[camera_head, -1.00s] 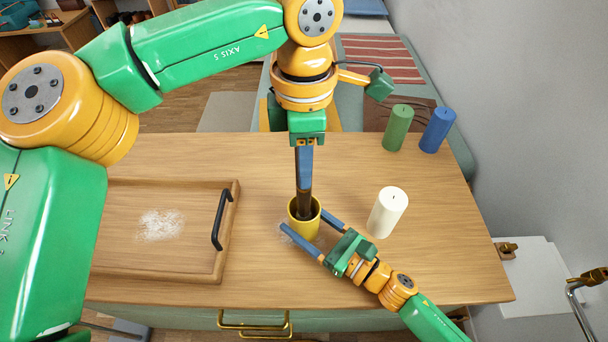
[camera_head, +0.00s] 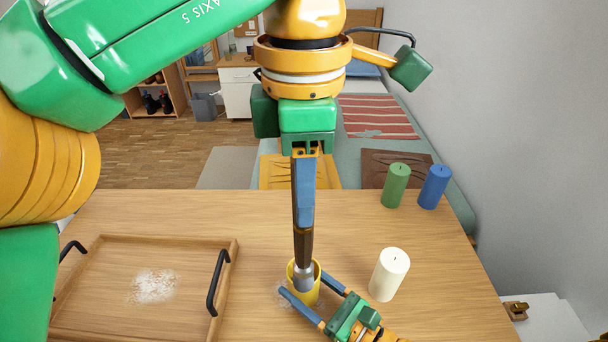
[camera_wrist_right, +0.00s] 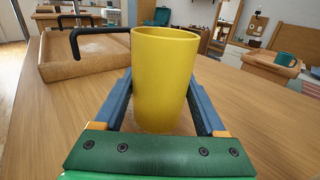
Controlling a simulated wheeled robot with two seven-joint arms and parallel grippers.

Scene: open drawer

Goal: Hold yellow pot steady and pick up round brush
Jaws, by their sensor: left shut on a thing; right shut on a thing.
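The yellow pot (camera_head: 311,294) stands on the wooden table. It also fills the middle of the right wrist view (camera_wrist_right: 163,85), upright. My right gripper (camera_head: 305,284) has its blue fingers on either side of the pot and is shut on it. The round brush (camera_head: 303,250) has a dark handle and a silver ferrule. It stands upright with its lower end inside the pot, so its bristles are hidden. My left gripper (camera_head: 303,224) points straight down above the pot and is shut on the brush handle.
A white candle (camera_head: 389,275) stands close to the right of the pot. A green candle (camera_head: 395,186) and a blue candle (camera_head: 434,187) stand at the back right. A wooden tray (camera_head: 228,275) with black handles and a pale powdery patch lies at the left.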

